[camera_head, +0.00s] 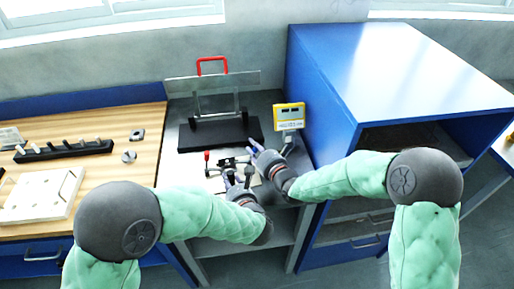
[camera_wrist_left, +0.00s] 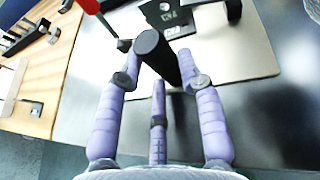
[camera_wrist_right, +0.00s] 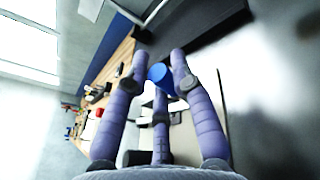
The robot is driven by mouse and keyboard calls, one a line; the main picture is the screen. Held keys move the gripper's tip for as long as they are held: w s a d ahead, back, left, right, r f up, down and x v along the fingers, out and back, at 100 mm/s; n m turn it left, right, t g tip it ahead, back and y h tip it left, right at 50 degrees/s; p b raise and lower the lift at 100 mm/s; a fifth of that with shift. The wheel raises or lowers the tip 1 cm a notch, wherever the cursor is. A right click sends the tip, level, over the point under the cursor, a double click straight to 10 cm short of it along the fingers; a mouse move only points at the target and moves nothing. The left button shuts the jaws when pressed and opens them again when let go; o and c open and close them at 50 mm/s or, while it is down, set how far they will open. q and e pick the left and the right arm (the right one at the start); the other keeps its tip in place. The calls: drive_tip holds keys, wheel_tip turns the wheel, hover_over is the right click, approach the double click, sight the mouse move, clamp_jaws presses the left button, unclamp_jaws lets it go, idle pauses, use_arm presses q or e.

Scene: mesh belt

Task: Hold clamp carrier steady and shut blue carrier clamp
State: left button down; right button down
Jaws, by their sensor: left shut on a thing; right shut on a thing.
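The clamp carrier (camera_head: 213,172) is a pale plate with dark clamp parts on the grey bench. The plate (camera_wrist_left: 230,50) and a dark clamp block (camera_wrist_left: 168,14) show in the left wrist view. My left gripper (camera_head: 232,179) is shut on a black cylindrical grip (camera_wrist_left: 152,45) at the carrier's near side. My right gripper (camera_head: 256,149) is shut on the blue clamp handle (camera_wrist_right: 158,73), whose blue end shows between its fingers. A red-tipped clamp lever (camera_head: 207,156) stands at the carrier's left. My grippers hide much of the carrier in the head view.
A black base with a clear upright panel (camera_head: 222,92) and red handle (camera_head: 211,62) stands behind. A yellow device (camera_head: 289,116) is right of it, beside a blue cabinet (camera_head: 330,85). A wooden bench (camera_head: 100,170) with parts is at left.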

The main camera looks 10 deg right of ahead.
drive_tip(key=shift+w+d+r, duration=0.1)
idle(0.3)
drive_tip(key=c, duration=1)
unclamp_jaws()
drive_tip(key=shift+s, duration=0.2)
drive_tip(key=v, duration=1.1)
drive_tip(key=shift+s, duration=0.3)
drive_tip(key=shift+r, duration=0.1)
